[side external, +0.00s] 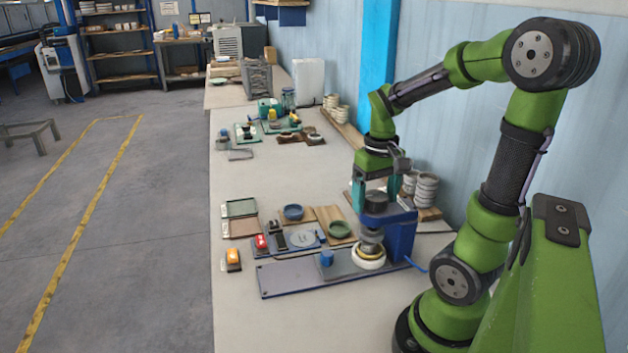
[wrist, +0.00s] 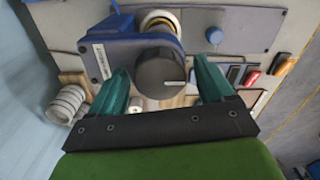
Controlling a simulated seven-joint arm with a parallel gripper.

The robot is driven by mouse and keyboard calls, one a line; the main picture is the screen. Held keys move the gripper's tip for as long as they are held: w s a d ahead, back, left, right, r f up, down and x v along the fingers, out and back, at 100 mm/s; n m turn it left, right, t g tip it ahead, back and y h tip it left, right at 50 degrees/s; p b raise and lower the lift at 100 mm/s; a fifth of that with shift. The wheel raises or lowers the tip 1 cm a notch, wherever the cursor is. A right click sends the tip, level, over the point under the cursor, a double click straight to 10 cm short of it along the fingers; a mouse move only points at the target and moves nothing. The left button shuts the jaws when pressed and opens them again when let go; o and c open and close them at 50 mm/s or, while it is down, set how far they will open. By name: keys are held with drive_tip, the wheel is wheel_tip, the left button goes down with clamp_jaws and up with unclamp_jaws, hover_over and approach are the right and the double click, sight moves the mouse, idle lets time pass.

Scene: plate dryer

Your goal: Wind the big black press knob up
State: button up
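The big black press knob (side external: 376,201) sits on top of the blue press (side external: 401,236). In the wrist view the knob (wrist: 160,74) is a round dark cap with a pale line mark pointing right. My gripper (side external: 374,197) points down over the press, with one teal finger on each side of the knob. In the wrist view my gripper (wrist: 161,68) is open, and a narrow gap shows between the knob and each finger. The far side of the knob is hidden.
A metal and white ring stack (side external: 369,252) stands under the press head. A blue knob (side external: 327,258) is on the base plate. An orange switch (side external: 233,256) and a green dish (side external: 340,230) lie to the left. Stacked white bowls (side external: 427,188) stand behind.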

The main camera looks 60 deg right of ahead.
sight(368, 193)
wheel_tip(368, 193, up, 17)
idle(0.7)
drive_tip(key=shift+f, duration=0.1)
drive_tip(key=w+a+f+n+t+y, duration=0.1)
drive_tip(key=a+f+t, duration=0.2)
drive_tip(key=a, duration=0.6)
drive_tip(key=w+a+f+n+t+y, duration=0.1)
drive_tip(key=a+f+t, duration=0.3)
drive_tip(key=a, duration=0.6)
drive_tip(key=shift+w+a+f+n, duration=0.3)
drive_tip(key=shift+w+f+n, duration=0.15)
drive_tip(key=shift+f, duration=0.35)
